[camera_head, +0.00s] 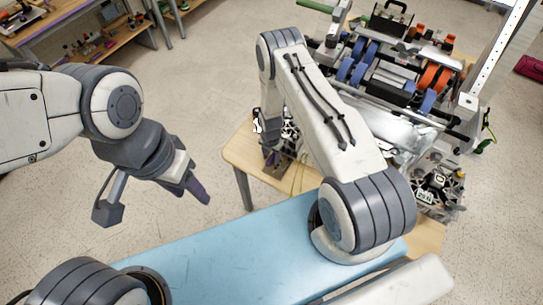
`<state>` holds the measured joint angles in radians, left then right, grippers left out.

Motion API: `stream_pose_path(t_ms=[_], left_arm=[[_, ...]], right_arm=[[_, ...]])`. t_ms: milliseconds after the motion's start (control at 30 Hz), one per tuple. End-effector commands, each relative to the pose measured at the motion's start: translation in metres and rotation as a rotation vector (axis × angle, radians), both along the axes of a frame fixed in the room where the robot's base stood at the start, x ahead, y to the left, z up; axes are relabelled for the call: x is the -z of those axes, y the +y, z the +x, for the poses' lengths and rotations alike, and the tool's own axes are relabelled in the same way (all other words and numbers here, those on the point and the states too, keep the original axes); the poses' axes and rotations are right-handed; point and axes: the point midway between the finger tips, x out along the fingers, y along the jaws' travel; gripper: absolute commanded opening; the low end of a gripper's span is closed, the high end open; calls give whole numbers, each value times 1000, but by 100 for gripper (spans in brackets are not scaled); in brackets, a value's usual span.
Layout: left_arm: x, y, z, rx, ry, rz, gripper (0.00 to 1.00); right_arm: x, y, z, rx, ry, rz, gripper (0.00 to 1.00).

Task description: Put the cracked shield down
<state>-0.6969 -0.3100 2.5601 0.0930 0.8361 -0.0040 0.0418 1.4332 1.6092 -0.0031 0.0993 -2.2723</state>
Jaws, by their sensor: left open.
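I cannot make out the cracked shield for certain. A shiny, pale panel (410,137) lies on the near side of the machine, but I cannot tell whether it is the shield or whether it is cracked.
The machine stands on a wooden table (239,152) and carries blue and orange rollers. Wooden shelves (60,22) with small items stand at the far left. A red item (530,66) lies on the floor at the right. The floor between shelves and table is clear.

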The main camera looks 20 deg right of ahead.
Motion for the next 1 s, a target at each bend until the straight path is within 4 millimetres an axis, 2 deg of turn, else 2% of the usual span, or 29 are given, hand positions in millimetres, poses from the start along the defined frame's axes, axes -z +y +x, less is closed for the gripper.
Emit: stream_pose_path(t_ms=[333, 400, 567, 800, 1000], left_arm=[[-6, 0, 0, 1, 0, 0, 50], [-1, 0, 0, 0, 0, 0, 50], [7, 0, 0, -1, 0, 0, 50], [18, 0, 0, -3, 0, 0, 50], [23, 0, 0, -4, 0, 0, 50]], right_arm=[[-6, 0, 0, 0, 0, 0, 51], [-10, 0, 1, 0, -1, 0, 51], [-38, 0, 1, 0, -4, 0, 51], [-86, 0, 2, 0, -4, -1, 51], [-113, 0, 1, 0, -1, 0, 51]])
